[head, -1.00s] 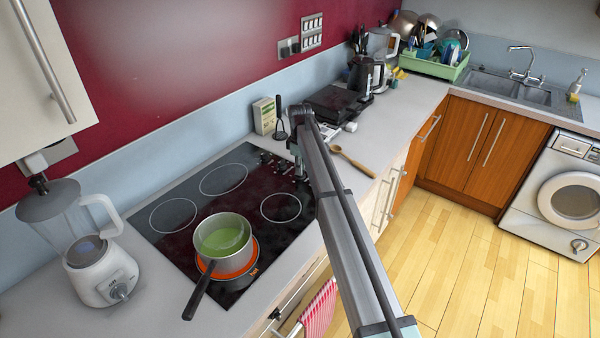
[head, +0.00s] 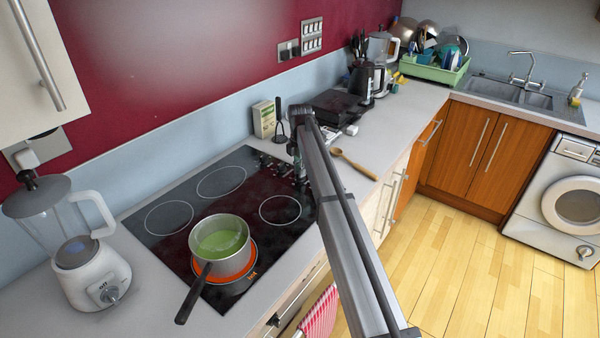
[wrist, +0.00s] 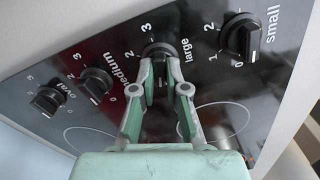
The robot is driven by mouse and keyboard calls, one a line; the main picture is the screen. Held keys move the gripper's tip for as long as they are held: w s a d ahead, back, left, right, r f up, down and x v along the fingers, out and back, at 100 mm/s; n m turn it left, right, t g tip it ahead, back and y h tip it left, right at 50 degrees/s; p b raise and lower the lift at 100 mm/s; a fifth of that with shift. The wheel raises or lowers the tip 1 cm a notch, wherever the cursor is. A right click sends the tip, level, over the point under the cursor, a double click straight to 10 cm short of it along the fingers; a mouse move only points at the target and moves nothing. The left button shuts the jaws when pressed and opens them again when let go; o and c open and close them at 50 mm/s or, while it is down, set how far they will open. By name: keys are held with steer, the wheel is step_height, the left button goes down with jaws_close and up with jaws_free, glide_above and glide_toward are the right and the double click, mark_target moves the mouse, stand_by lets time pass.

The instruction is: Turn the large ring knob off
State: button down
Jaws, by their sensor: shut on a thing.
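The large ring knob (wrist: 157,50) is black, on the black hob panel beside the white word "large" in the wrist view. My gripper (wrist: 164,80) has its green-grey fingers on either side of the knob's grip and is shut on it. The 2 and 3 marks show beside the knob; its lower marks are hidden, so I cannot tell its exact setting. In the head view my arm hides the gripper and this knob. The large ring (head: 250,262) glows orange under a pot (head: 220,225) of green liquid, with the word "hot" beside it.
The medium knob (wrist: 95,84) and oval knob (wrist: 48,98) are left of my gripper; the small knob (wrist: 240,37) is right. A blender (head: 88,270) stands left of the hob.

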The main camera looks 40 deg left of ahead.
steer(key=shift+n+b, duration=0.35)
steer(key=shift+n, duration=1.35)
steer(key=c, duration=1.2)
jaws_free()
step_height(320, 180, up, 12)
